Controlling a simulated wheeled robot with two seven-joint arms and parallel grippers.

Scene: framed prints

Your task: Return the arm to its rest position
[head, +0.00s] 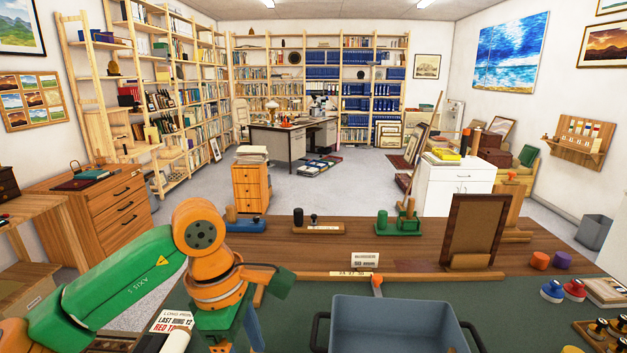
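My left arm (125,280), green with an orange wrist, comes in from the left and bends down over the near left of the bench. My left gripper (236,335) hangs below the orange wrist at the bottom of the head view, left of a grey-blue bin (395,318). Its fingertips are cut off or hidden, so I cannot tell whether it is open or holds anything. A printed card (172,322) shows just left of the gripper. My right gripper is not in view.
The wooden bench (345,243) has a green mat (520,305). A brown framed panel (474,230) stands upright at the right back. Stamps (552,290) and an orange round object (539,260) sit at the right. A green tool block (400,221) stands along the back edge.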

